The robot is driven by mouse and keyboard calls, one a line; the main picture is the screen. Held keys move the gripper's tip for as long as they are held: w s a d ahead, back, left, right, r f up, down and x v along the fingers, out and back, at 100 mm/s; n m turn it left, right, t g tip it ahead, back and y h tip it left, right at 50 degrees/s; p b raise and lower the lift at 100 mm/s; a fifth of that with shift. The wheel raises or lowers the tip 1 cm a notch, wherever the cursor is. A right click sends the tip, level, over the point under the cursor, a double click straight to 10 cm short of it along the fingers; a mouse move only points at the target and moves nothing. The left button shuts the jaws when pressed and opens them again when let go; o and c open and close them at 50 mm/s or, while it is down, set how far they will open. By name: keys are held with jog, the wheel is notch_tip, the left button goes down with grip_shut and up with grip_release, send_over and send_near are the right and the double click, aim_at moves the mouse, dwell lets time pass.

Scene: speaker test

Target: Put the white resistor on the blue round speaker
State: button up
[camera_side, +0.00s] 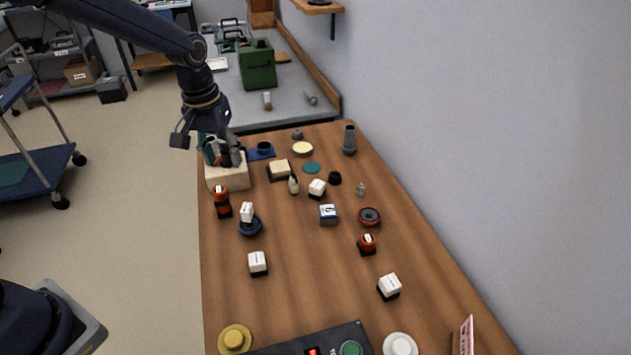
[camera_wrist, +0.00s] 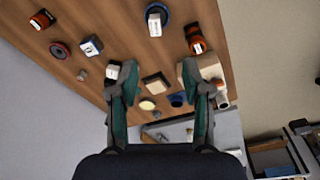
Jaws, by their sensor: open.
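A blue round speaker (camera_side: 250,229) lies on the wooden table, left of the middle. A white block (camera_side: 246,210), which looks like the white resistor, stands upright on it. In the wrist view the blue speaker (camera_wrist: 165,10) is at the top, with the white block (camera_wrist: 155,25) over its middle. Similar white-topped blocks stand elsewhere, so I cannot be sure which is the resistor. My gripper (camera_side: 222,150) is at the far left of the table, above or beside a pale wooden box, away from the speaker. In the wrist view its fingers (camera_wrist: 160,76) are apart with nothing held between them.
The pale box (camera_side: 228,178) is close to my gripper. An orange-and-black part (camera_side: 221,202) stands between box and speaker. Other white-topped blocks (camera_side: 257,262) (camera_side: 389,284) and a dark red ring (camera_side: 369,217) are spread around. A wall borders the right; the front-middle table has clear patches.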

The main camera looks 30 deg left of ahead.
jog(key=s+a+r+m+t, duration=0.1)
jog(key=s+r+t, duration=0.1)
jog(key=s+r, duration=0.4)
jog(key=s+a+r+m+t, duration=0.1)
jog(key=s+r, duration=0.5)
jog(key=s, duration=0.9)
jog(key=shift+s+a+r+m+t, duration=0.25)
jog(key=shift+s+r+m+t, duration=0.1)
jog(key=shift+m+t, duration=0.45)
